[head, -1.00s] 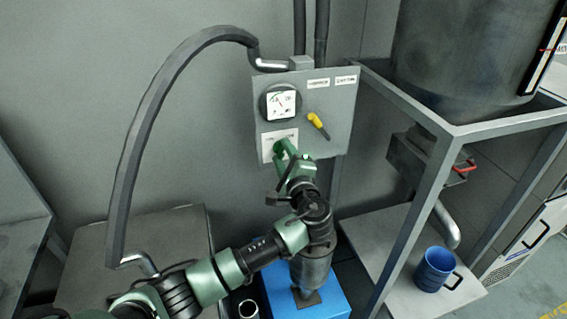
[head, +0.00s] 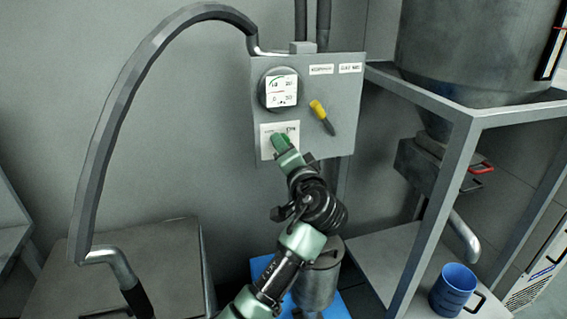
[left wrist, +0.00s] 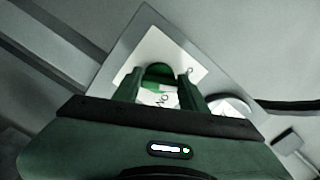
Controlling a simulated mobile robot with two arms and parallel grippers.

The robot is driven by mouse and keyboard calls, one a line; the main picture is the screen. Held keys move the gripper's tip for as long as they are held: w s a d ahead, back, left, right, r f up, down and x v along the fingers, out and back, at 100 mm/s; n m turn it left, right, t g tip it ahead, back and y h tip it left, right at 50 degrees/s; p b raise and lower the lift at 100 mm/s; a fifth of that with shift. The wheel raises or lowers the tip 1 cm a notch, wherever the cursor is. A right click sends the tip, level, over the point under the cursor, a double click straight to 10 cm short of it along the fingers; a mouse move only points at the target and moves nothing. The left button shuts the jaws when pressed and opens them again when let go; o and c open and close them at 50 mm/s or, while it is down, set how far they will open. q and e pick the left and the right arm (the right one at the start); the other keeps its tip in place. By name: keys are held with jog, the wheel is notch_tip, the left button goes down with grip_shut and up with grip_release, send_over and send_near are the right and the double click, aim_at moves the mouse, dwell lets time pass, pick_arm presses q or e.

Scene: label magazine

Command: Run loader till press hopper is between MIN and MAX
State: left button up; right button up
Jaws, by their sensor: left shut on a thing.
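A grey control panel (head: 340,95) on the wall carries a round gauge (head: 281,90), a yellow-handled lever (head: 322,117) tilted down to the right, and a white switch plate (head: 268,140). My left gripper (head: 283,145) is at this plate, its fingers closed on a green knob, which shows between them in the left wrist view (left wrist: 159,74). The plate's lettering is partly hidden by the fingers. The large grey hopper (head: 475,50) stands at upper right, with a dark-edged level strip (head: 553,42) cut by the picture's edge; I cannot read a level. My right gripper is out of view.
A thick grey hose (head: 105,140) arches from the panel's top to lower left. A grey metal frame (head: 450,180) holds the hopper. A blue mug (head: 453,290) stands on the shelf under the outlet pipe (head: 463,235). A grey canister (head: 318,280) stands on a blue base below the panel.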

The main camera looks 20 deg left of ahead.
pick_arm(q)
jog(key=shift+f+n+b, duration=0.15)
jog(key=shift+n+b, duration=0.65)
jog(key=shift+f+n+b, duration=0.15)
jog(key=shift+n+b, duration=0.6)
jog(key=shift+n, duration=0.05)
jog(key=o, duration=1.4)
jog(key=shift+r, duration=0.15)
jog(key=shift+c, duration=0.2)
